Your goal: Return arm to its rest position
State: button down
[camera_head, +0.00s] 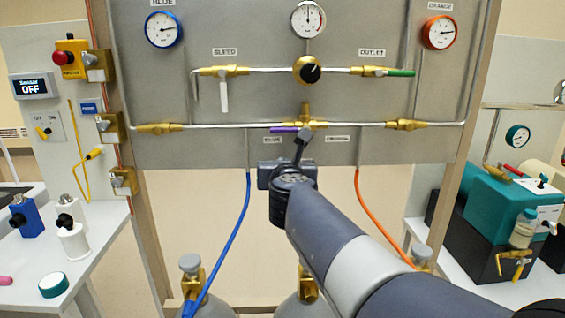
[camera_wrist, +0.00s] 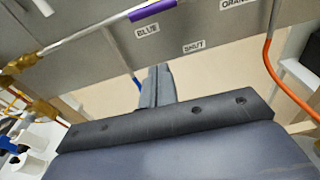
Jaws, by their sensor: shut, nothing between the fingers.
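My arm (camera_head: 340,260) reaches from the lower right up toward the grey gas panel (camera_head: 220,105). My gripper (camera_head: 303,140) is at its end, in front of the panel's lower middle, just below the purple valve handle (camera_head: 284,130). In the wrist view the two fingers of my gripper (camera_wrist: 160,70) lie together with nothing between them. The purple handle (camera_wrist: 152,11) lies above the fingertips there, with a visible gap in the picture. The handle lies level along the pipe, pointing left from the brass valve (camera_head: 305,118).
A blue hose (camera_head: 236,230) and an orange hose (camera_head: 372,215) hang on either side of my arm. Gas cylinders (camera_head: 190,290) stand below. A white table (camera_head: 85,240) is at left; a teal machine (camera_head: 500,210) is at right. Wooden posts (camera_head: 465,130) frame the panel.

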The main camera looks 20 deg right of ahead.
jog(key=x, duration=1)
jog(key=shift+s+a+r+p, duration=0.1)
jog(key=shift+s+r+p, duration=0.1)
jog(key=shift+r+p, duration=0.65)
jog(key=shift+s+a+r+p, duration=0.15)
jog(key=shift+r+p, duration=0.5)
jog(key=shift+r, duration=0.4)
jog(key=shift+d+f, duration=0.1)
jog(key=shift+f, duration=0.05)
